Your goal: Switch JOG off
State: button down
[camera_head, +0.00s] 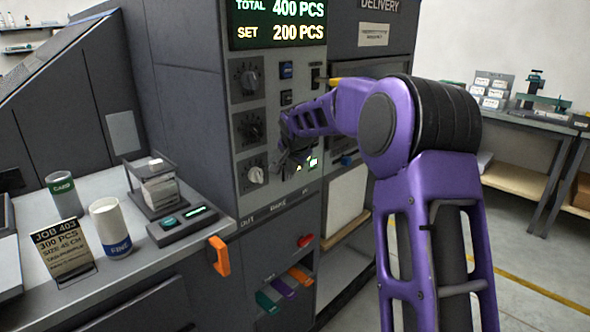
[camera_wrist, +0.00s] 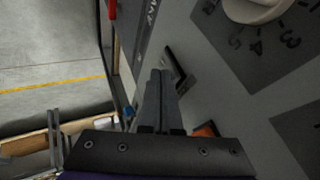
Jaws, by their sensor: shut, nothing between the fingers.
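My gripper (camera_head: 283,168) is shut and empty, in front of the lower part of the machine's control panel, just right of the lowest knob (camera_head: 254,174). In the wrist view its fingertips (camera_wrist: 160,74) are together beside a dark rocker-like switch (camera_wrist: 176,67) on the grey panel; whether they touch it I cannot tell. A small orange part (camera_wrist: 206,130) shows right of the fingers. In the head view a green-lit switch (camera_head: 313,162) is partly visible right of the gripper. I cannot read a JOG label, and the gripper and arm hide part of the panel.
Two more knobs (camera_head: 247,76) and a blue button (camera_head: 286,70) are higher on the panel, below a green display (camera_head: 279,20). A red handle (camera_head: 306,241) and coloured levers (camera_head: 284,288) stick out below. The left counter holds a FINE cup (camera_head: 110,230) and a scale (camera_head: 182,226).

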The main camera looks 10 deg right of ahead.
jog(key=shift+w+a+r+g+p, duration=0.1)
jog(key=shift+w+a+g+p, duration=0.15)
jog(key=shift+p, duration=0.55)
jog(key=shift+r+p, duration=0.5)
jog(key=shift+r, duration=0.3)
jog(key=shift+d, duration=0.1)
